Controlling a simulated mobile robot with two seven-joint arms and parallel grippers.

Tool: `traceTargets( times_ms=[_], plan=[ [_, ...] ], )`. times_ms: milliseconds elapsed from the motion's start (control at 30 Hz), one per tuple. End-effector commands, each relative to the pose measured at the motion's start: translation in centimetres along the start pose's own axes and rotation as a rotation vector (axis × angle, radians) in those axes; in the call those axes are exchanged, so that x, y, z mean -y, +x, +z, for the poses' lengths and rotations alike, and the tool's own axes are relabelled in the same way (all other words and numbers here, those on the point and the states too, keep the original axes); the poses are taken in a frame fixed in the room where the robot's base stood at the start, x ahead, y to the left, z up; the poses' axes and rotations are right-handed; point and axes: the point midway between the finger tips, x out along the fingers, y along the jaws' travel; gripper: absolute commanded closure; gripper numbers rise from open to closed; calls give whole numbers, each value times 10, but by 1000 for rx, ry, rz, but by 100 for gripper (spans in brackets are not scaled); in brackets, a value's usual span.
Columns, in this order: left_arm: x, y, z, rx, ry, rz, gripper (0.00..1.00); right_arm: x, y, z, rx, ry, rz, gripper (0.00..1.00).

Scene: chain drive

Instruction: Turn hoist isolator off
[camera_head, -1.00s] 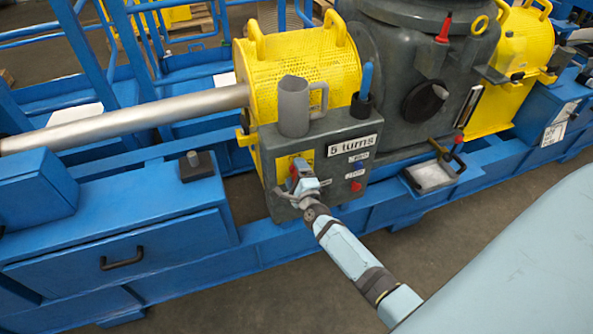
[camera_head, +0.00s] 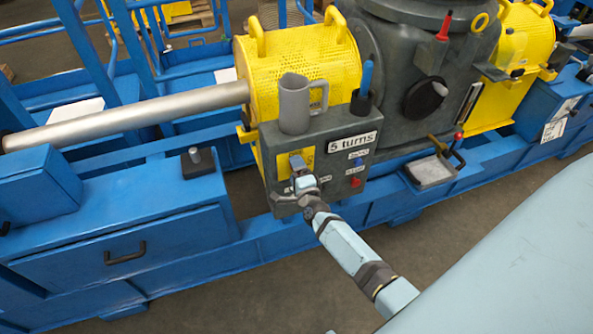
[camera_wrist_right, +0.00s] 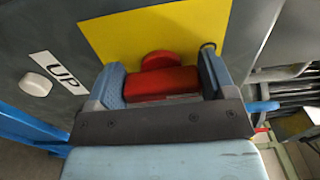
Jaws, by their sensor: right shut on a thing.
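The isolator is a red handle (camera_wrist_right: 160,82) with a round red piece behind it, on a yellow plate (camera_wrist_right: 120,35) in the right wrist view. My right gripper (camera_wrist_right: 165,85) is shut on the red handle, one blue-grey finger on each side. In the head view, my right gripper (camera_head: 301,172) is at the front of the grey control box (camera_head: 335,180), over the yellow plate (camera_head: 308,158). The gripper hides the red handle there. My left gripper is not in view.
A grey jug (camera_head: 293,105) and a blue-handled tool (camera_head: 366,78) stand on the box. A "5 turns" sign (camera_head: 353,142) and a red button (camera_head: 356,182) are on its front. The wrist view shows an "UP" label (camera_wrist_right: 57,73) beside a white button (camera_wrist_right: 36,84).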

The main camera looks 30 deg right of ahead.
Motion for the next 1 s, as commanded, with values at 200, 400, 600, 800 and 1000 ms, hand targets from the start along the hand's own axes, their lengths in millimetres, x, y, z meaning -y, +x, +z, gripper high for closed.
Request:
traceTargets(
  times_ms=[200, 400, 600, 800, 1000],
  plan=[
    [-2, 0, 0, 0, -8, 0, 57, -1, 0, 0, 0, -2, 1, 5],
    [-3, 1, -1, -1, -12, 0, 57, 0, 0, 0, 0, -1, 1, 0],
    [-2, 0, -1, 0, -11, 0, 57, -1, -13, 0, 0, -1, 2, 0],
    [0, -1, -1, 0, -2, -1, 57, -1, -55, 0, 0, 0, 3, 0],
    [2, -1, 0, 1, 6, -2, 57, -2, -100, 0, 0, -1, 3, 0]
  ],
)
